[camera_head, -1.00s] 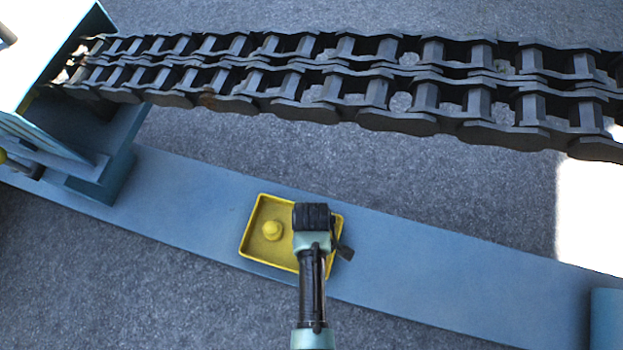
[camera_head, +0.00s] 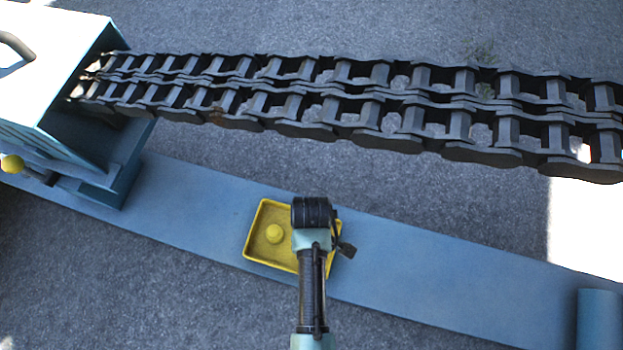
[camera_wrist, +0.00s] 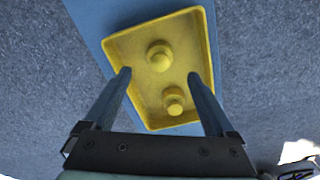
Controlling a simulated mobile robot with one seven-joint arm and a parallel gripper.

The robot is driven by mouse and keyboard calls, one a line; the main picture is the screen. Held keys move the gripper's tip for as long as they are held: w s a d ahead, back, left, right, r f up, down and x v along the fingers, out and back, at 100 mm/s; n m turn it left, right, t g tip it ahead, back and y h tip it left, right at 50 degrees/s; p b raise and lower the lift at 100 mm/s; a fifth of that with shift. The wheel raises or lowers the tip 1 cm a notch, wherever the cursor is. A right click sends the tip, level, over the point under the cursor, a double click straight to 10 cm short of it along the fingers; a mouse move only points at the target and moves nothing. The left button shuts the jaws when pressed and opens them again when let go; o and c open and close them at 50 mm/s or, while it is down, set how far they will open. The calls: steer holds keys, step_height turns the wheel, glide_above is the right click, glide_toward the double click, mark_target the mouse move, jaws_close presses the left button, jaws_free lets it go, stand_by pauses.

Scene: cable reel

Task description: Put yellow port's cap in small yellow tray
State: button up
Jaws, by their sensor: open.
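The small yellow tray (camera_head: 262,207) lies on the blue beam in the head view, partly behind my arm. It fills the upper middle of the wrist view (camera_wrist: 205,40). Two yellow round stepped pieces, alike in shape, sit inside it: one (camera_wrist: 160,55) toward the top, the other (camera_wrist: 174,101) lower, nearer my gripper. I cannot tell which is the yellow port's cap. The head view shows one piece (camera_head: 274,233); my arm hides the other. My gripper (camera_wrist: 160,76) is open, its fingers apart over the tray with nothing held between them.
A blue beam (camera_head: 430,255) runs across the grey ground. A heavy dark chain (camera_head: 330,110) stretches above it from a blue housing (camera_head: 75,70) at left. A yellow knob (camera_head: 12,163) shows on the housing's side. A blue cylinder (camera_head: 600,318) stands at lower right.

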step_height(320, 180, up, 4)
steer(key=shift+r+p, duration=0.2)
steer(key=shift+p, duration=0.55)
